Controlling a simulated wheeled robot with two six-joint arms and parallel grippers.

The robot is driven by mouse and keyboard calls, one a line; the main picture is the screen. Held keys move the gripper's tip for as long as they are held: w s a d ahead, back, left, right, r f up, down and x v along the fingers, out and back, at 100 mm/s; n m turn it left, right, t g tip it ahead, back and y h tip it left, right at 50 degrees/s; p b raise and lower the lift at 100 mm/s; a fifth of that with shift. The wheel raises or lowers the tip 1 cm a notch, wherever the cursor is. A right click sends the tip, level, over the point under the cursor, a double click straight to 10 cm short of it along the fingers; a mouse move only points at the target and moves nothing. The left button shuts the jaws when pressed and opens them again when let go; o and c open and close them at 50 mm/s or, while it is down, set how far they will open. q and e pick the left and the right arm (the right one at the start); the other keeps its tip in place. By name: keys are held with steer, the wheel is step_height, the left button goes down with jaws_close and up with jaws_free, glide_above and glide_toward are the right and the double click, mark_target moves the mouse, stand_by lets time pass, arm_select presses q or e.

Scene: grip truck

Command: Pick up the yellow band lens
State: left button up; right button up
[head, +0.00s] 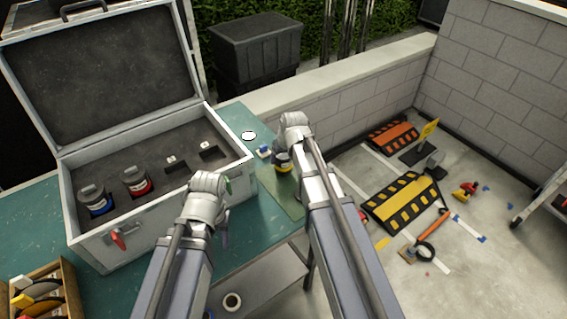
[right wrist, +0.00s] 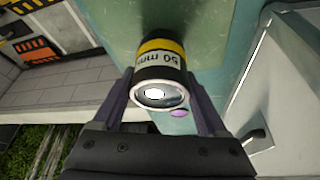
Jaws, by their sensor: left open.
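The yellow band lens (head: 283,161), a dark cylinder with a yellow band, is on the green table beside the open case, by my right wrist. In the right wrist view the lens (right wrist: 160,72) shows its yellow band, "50 mm" label and round glass end. My right gripper (right wrist: 161,80) has one finger on each side of it, very close to its sides; I cannot tell whether they press on it. My left gripper (head: 225,236) is open, mostly hidden behind its own wrist, low near the case's front right corner.
The open case (head: 160,220) holds a blue lens (head: 95,200) and a red lens (head: 135,181); two slots are empty. A white disc (head: 249,136) and a small blue-and-white item (head: 264,152) lie near the yellow band lens. A wooden box (head: 68,273) stands at lower left.

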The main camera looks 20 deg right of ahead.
jaws_close()
stand_by(0.3)
arm_select(q)
steer(key=shift+r, duration=0.15)
arm_select(e)
steer(key=shift+r, duration=0.15)
step_height(320, 180, up, 10)
steer(key=p, duration=1)
arm_select(q)
step_height(320, 180, up, 10)
steer(key=shift+f, duration=0.2)
arm_select(e)
steer(key=shift+f, duration=0.2)
